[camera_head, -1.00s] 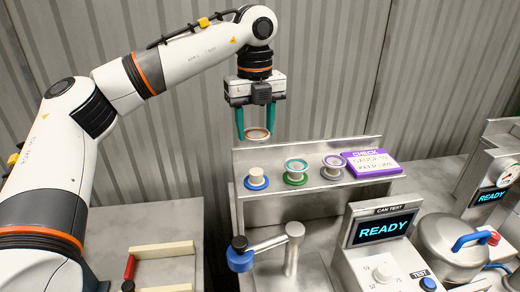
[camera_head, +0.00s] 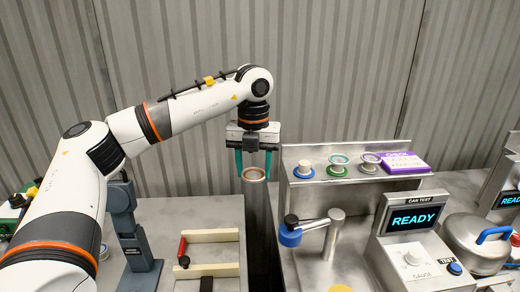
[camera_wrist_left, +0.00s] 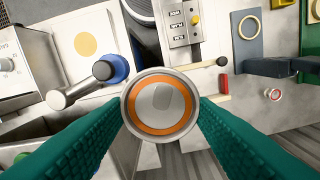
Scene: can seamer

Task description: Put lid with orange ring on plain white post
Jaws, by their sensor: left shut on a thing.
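My left gripper (camera_head: 254,170) is shut on the lid with the orange ring (camera_head: 254,175) and holds it level in the air, just left of the steel shelf. In the left wrist view the lid's silver rim and orange ring (camera_wrist_left: 160,128) face the camera between the teal fingers. My right gripper is out of view.
Below are a blue-ended crank (camera_head: 291,236) and a can tester reading READY (camera_head: 415,218). A bench with cream rails (camera_head: 213,236) and a dark blue-grey press (camera_head: 128,225) stand at left.

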